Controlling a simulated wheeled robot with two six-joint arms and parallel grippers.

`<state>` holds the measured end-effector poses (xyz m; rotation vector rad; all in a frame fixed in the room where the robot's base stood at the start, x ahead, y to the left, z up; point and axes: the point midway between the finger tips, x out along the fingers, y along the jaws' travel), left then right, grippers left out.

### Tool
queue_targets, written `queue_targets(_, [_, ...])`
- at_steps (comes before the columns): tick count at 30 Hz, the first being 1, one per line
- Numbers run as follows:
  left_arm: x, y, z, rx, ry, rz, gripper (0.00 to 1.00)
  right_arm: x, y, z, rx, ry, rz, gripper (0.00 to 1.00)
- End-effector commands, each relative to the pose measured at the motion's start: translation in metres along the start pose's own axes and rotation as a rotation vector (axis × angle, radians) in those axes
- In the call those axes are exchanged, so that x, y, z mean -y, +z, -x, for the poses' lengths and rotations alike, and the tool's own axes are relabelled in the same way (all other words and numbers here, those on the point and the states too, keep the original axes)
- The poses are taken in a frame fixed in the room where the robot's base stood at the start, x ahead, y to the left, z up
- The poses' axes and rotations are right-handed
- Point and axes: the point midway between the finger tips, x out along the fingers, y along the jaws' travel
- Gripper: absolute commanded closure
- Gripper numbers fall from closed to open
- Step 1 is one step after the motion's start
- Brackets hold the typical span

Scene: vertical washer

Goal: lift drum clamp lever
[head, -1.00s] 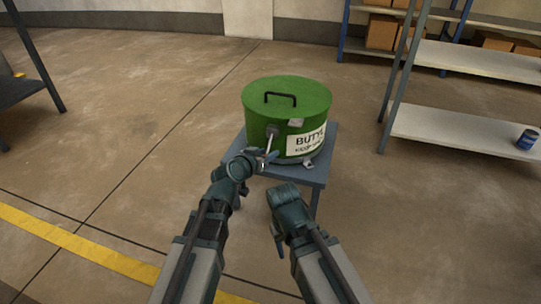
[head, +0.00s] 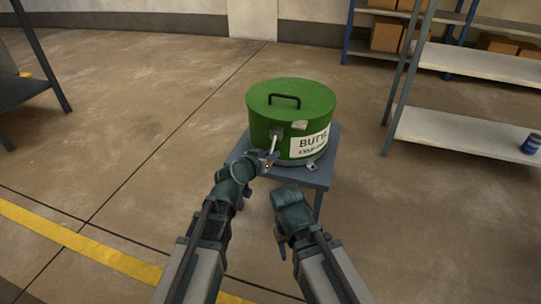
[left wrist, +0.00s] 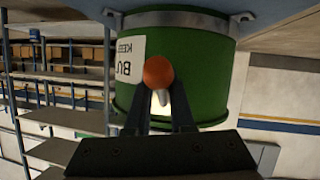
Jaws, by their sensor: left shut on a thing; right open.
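The green drum (head: 268,116) has a black handle on its lid and a white label. Its clamp lever (head: 276,142) is a pale bar at a bracket on the drum's front left side, hanging downward and outward. The lever's orange knob (left wrist: 158,72) shows in the left wrist view between the fingers. My left gripper (head: 266,160) is shut on the lever near its end; the exact finger contact is partly hidden. It also shows in the left wrist view (left wrist: 160,105). My right gripper (head: 282,246) is open and empty, low in front of the stand, apart from the drum.
The drum sits on a small blue-grey stand (head: 318,176) with a metal foot bracket at its front. A metal shelf (head: 450,134) with a blue can (head: 530,143) stands at right. A dark table (head: 22,92) is at far left. The floor around is clear.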

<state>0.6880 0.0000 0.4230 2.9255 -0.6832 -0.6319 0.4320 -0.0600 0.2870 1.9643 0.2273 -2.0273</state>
Motion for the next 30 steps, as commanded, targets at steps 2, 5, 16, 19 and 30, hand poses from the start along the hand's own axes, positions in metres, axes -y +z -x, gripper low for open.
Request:
queue_targets(2, [-0.001, 0.002, 0.001, 0.005, 0.002, -0.002, 1.0, 0.0, 0.0, -0.001, 0.0, 0.0, 0.0, 0.5])
queue_targets(5, [-0.001, 0.002, 0.001, 0.006, 0.002, -0.002, 1.0, 0.0, 0.0, -0.001, 0.0, 0.0, 0.0, 0.5])
queue_targets(16, [-0.001, 0.003, 0.001, 0.007, 0.003, -0.002, 1.0, 0.0, 0.0, -0.001, 0.0, 0.0, 0.0, 0.5])
queue_targets(19, [-0.001, 0.003, 0.002, 0.008, 0.003, -0.002, 1.0, 0.0, 0.0, -0.001, 0.0, 0.0, 0.0, 0.5])
queue_targets(30, [-0.002, -0.002, 0.002, 0.033, 0.002, 0.0, 1.0, -0.001, 0.001, 0.01, 0.0, 0.0, 0.0, 0.5])
